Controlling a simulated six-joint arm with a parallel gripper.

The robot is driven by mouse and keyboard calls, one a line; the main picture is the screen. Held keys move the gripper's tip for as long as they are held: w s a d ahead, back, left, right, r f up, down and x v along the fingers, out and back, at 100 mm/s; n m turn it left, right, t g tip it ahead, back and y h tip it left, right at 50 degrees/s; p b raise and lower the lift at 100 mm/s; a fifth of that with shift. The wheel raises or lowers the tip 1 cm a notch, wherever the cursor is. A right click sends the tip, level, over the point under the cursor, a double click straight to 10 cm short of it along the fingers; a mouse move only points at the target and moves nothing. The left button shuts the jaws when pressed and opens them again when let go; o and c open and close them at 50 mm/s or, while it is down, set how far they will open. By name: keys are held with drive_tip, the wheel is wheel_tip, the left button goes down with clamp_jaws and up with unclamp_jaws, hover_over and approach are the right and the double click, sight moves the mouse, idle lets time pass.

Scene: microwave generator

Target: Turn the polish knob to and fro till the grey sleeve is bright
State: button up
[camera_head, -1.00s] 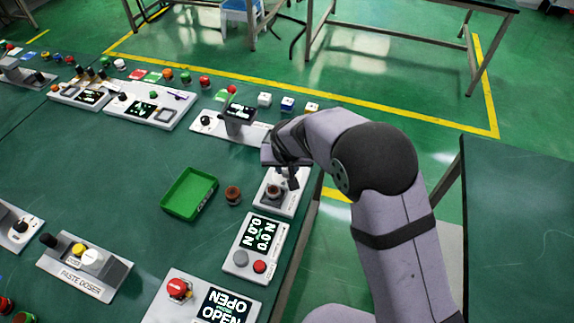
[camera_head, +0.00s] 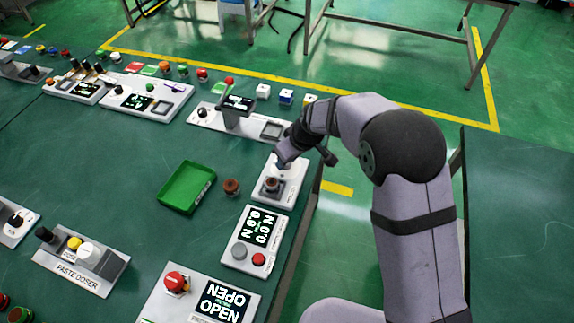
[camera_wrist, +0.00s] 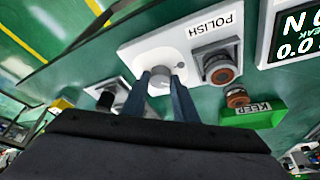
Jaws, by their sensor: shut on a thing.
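The polish panel (camera_wrist: 140,50) is a white plate labelled POLISH in the wrist view; it also shows in the head view (camera_head: 291,188). Its knob (camera_wrist: 159,80) is pale grey and round. My gripper (camera_wrist: 161,77) is shut on the knob, one blue finger on each side. In the head view my gripper (camera_head: 282,163) is at the panel's far end. A sleeve (camera_wrist: 222,73) with a brownish, dull look sits in the grey holder (camera_wrist: 213,53) beside the knob; it also shows in the head view (camera_head: 271,184). I see no bright finish on it.
A second brownish part (camera_head: 231,187) stands between the panel and a green tray (camera_head: 174,198), labelled KEEP in the wrist view. A display panel (camera_head: 240,226) lies nearer on the bench. A panel with a raised screen (camera_head: 238,103) stands beyond. The bench edge runs close on the right.

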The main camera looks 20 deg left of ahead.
drive_tip(key=shift+w+f+n+b, duration=0.15)
drive_tip(key=shift+f+n+b, duration=0.15)
drive_tip(key=shift+n+b, duration=0.65)
drive_tip(key=shift+r+n+g+y+b, duration=0.3)
drive_tip(key=shift+n+g+b, duration=0.3)
drive_tip(key=shift+n+b, duration=0.45)
drive_tip(key=o, duration=1.1)
drive_tip(key=shift+c, duration=0.2)
drive_tip(key=shift+d+r, duration=0.1)
drive_tip(key=b+v, duration=0.1)
drive_tip(key=v, duration=0.6)
